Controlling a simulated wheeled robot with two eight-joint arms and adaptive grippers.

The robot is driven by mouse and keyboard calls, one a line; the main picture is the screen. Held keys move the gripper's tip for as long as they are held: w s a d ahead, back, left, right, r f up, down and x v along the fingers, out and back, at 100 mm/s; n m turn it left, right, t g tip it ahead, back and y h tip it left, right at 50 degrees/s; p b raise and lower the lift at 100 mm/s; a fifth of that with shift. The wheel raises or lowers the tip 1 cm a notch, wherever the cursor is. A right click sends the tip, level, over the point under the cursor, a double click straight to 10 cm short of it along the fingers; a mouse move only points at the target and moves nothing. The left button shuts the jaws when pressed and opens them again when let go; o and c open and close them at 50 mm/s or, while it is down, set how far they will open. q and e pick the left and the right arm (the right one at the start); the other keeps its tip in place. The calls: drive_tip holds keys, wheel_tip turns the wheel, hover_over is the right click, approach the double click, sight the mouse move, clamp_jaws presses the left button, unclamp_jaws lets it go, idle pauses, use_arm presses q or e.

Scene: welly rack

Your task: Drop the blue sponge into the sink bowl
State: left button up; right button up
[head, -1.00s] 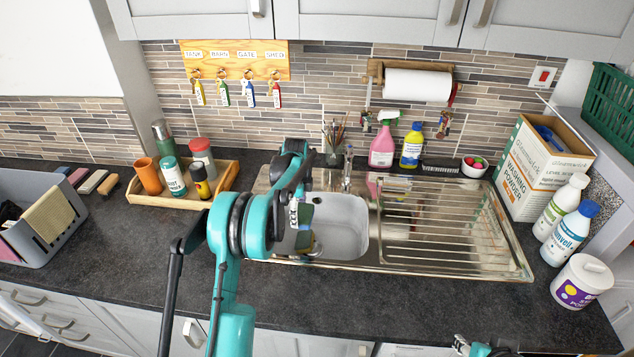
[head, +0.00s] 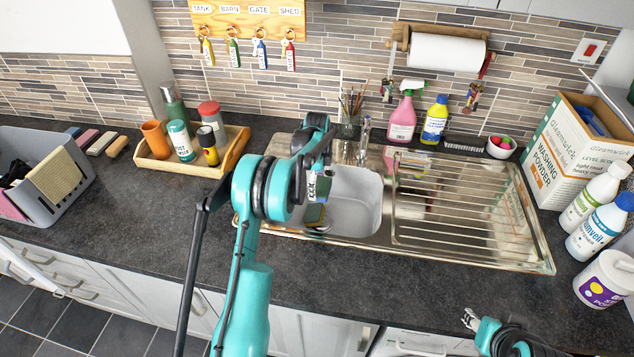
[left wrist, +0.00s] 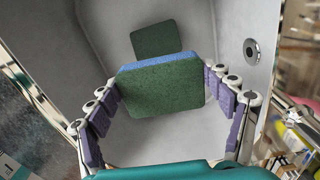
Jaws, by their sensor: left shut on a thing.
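The blue sponge (left wrist: 160,85) has a dark green scouring face and shows a blue edge in the left wrist view. My left gripper (head: 316,202) is shut on it, with purple-padded fingers at its two sides. It holds the sponge over the left part of the sink bowl (head: 354,208). In the left wrist view the grey bowl lies below, and a dark green square piece (left wrist: 156,39) shows on its floor. In the head view my arm partly hides the sponge. My right gripper (head: 470,319) is low at the bottom, in front of the counter; its opening is unclear.
The tap (head: 365,140) stands behind the bowl. A ribbed steel drainer (head: 460,205) lies to its right. A wooden tray (head: 236,150) with containers and a grey caddy (head: 62,205) stand to the left. A pink spray bottle (head: 402,120) stands behind the sink.

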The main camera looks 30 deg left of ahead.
use_arm(q)
drive_tip(key=o, duration=0.7)
wheel_tip(320, 180, up, 12)
idle(0.4)
